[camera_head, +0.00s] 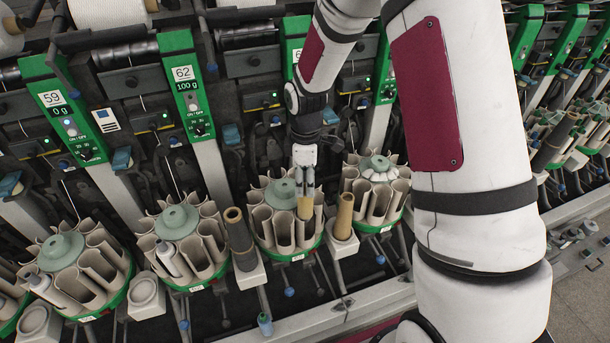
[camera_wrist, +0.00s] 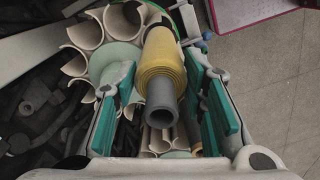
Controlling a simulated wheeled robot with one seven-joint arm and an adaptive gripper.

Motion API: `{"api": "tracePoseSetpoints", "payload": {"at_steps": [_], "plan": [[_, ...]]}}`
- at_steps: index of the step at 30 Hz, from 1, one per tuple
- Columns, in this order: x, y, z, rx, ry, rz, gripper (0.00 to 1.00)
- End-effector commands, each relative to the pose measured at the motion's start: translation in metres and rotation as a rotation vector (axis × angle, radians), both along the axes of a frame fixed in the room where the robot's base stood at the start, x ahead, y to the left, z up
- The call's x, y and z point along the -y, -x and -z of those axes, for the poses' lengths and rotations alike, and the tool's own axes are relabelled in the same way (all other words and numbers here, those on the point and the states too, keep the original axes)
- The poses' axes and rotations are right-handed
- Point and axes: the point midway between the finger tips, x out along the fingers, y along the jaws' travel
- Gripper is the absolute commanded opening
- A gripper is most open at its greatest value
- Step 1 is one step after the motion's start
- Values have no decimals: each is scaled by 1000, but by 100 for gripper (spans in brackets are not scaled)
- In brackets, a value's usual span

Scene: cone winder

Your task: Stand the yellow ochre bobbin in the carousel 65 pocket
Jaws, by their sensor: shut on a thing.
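The yellow ochre bobbin (camera_head: 305,208) is upright at the front right of the middle carousel (camera_head: 270,217). In the wrist view the bobbin (camera_wrist: 163,65) shows yellow yarn with its grey tube end toward the camera, between the teal finger pads. My gripper (camera_head: 305,188) is shut on its upper end, above the carousel. The bobbin's lower end lies among the pale pockets (camera_wrist: 122,22); I cannot tell how deep it sits. The number on the green panel (camera_head: 293,48) behind is mostly hidden by my arm.
A dark brown bobbin (camera_head: 239,238) stands left of the carousel and a tan one (camera_head: 344,216) stands close to its right. Neighbouring carousels are at left (camera_head: 180,240) and right (camera_head: 375,190). Green-panelled winding units line the back. Grey floor (camera_wrist: 280,75) is open at the right in the wrist view.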

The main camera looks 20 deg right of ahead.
Motion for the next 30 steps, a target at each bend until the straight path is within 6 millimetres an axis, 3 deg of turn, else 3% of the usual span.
{"api": "tracePoseSetpoints", "payload": {"at_steps": [30], "plan": [[0,0,32,-1,1,-1,16]]}}
